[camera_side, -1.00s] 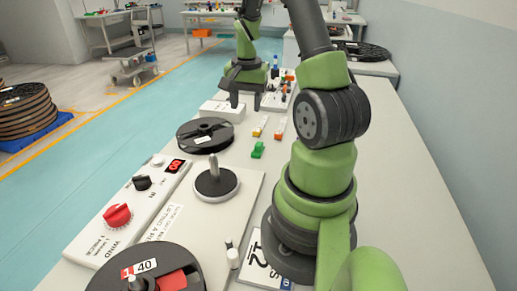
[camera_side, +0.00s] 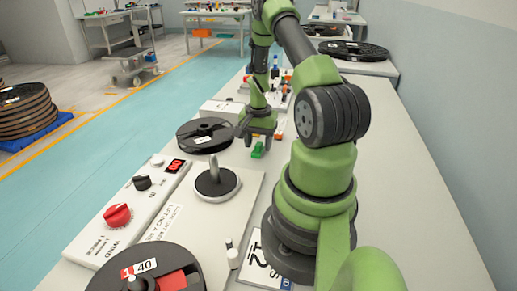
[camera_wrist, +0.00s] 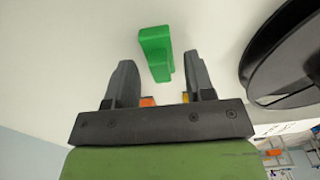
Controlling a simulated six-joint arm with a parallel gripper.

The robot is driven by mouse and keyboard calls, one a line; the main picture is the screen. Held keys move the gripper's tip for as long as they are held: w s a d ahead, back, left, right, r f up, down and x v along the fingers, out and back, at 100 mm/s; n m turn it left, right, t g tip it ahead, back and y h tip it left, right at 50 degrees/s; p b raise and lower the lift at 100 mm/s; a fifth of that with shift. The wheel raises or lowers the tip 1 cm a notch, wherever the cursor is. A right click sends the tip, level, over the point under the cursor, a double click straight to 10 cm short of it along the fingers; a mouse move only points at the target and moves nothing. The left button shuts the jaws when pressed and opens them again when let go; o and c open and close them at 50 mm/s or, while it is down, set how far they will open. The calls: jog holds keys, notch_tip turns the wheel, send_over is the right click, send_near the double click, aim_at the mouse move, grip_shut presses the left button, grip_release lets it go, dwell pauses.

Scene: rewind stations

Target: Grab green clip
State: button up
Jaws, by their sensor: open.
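The green clip (camera_side: 257,150) lies on the white bench, to the right of a black reel. In the side view my gripper (camera_side: 257,140) is just above and behind it, fingers pointing down. In the wrist view the green clip (camera_wrist: 156,52) shows beyond and roughly between the two fingertips of my open gripper (camera_wrist: 161,70). The jaws are empty. The clip appears apart from the fingers, though its exact height below them is hard to tell.
A black reel (camera_side: 205,133) lies to the left of the clip and also shows at the right in the wrist view (camera_wrist: 262,60). An orange clip (camera_wrist: 147,101) and a yellow one (camera_wrist: 185,97) show behind the fingers. A spindle post (camera_side: 214,172) stands nearer. The bench's right side is clear.

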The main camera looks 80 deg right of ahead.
jog(key=shift+f, duration=0.15)
jog(key=c, duration=0.8)
